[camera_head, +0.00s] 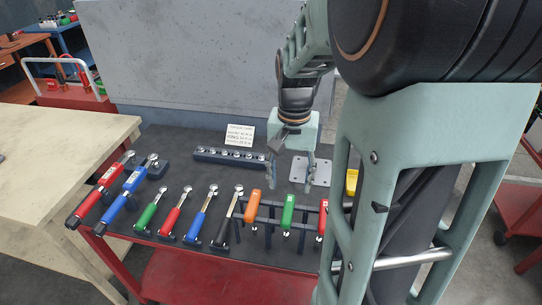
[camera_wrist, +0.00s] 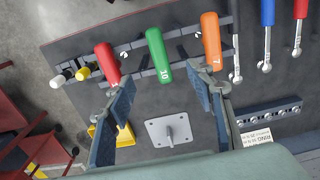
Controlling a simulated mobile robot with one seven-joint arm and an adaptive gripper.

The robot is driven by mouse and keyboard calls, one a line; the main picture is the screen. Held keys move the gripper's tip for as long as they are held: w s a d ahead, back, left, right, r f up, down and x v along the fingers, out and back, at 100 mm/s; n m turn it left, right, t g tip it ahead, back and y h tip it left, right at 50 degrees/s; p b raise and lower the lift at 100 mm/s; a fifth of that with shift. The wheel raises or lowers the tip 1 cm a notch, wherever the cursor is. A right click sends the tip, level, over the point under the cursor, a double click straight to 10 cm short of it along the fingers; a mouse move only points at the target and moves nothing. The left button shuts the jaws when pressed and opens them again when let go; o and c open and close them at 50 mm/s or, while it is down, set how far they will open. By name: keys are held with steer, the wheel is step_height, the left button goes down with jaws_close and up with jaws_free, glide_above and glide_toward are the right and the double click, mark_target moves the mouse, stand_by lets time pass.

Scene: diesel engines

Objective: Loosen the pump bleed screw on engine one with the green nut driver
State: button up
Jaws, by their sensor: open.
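The green nut driver (camera_head: 288,212) stands in a dark rack at the front of the tool cart, between an orange and a red one. In the wrist view its green handle (camera_wrist: 158,55), marked 10, lies ahead, between the lines of my two fingers. My gripper (camera_head: 291,180) is open and empty above the cart, behind the rack. Its fingers (camera_wrist: 160,92) spread apart in the wrist view, clear of the green handle. I cannot make out engine one or its pump bleed screw in either view.
The orange driver (camera_wrist: 210,42) and red driver (camera_wrist: 107,64) stand close on either side. A metal plate with a post (camera_wrist: 172,131) lies behind the rack. A socket rail (camera_head: 230,156) and a white card (camera_head: 240,135) are at the back. Several wrenches lie left.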

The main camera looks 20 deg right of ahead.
steer(key=shift+f+b, duration=3.55)
steer(key=shift+f, duration=1.45)
steer(key=shift+c, duration=0.3)
jaws_close()
steer(key=shift+r, duration=0.1)
step_height(320, 180, up, 12)
steer(key=f+p, duration=0.1)
steer(key=p, duration=0.8)
step_height(320, 180, up, 5)
steer(key=p, duration=0.1)
glide_above(288, 208)
